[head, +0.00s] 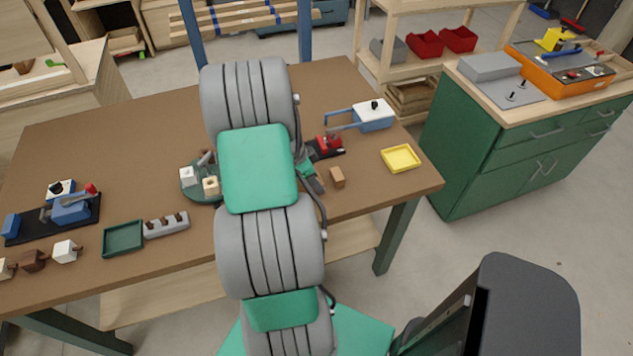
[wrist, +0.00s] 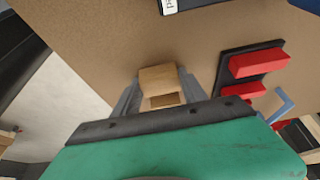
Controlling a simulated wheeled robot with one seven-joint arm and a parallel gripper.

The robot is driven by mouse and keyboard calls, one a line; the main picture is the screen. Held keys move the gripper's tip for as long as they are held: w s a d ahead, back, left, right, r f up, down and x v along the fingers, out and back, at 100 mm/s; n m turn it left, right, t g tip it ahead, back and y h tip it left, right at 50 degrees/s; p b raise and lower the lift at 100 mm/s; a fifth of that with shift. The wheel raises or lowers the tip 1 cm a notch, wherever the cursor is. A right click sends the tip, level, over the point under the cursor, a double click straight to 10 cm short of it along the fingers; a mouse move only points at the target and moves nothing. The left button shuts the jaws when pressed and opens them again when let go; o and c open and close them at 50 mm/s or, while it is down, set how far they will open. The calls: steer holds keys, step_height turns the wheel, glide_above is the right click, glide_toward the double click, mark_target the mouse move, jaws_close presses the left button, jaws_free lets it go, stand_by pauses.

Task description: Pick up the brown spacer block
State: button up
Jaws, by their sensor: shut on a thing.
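The brown spacer block (head: 337,177) is a small plain block near the right part of the table in the head view. In the wrist view the block (wrist: 158,80) sits between the two grey fingers of my gripper (wrist: 163,97), with its far end showing past them. My gripper (head: 318,181) is shut on the block. In the head view my arm hides part of the gripper. I cannot tell whether the block touches the table.
A red clamp on a black base (head: 328,145) stands close behind the gripper; its red parts (wrist: 258,62) show in the wrist view. A yellow tray (head: 401,158) lies to the right, a blue-and-white fixture (head: 372,117) behind. A green tray (head: 123,239) lies left.

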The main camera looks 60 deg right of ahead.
steer(key=c, duration=0.8)
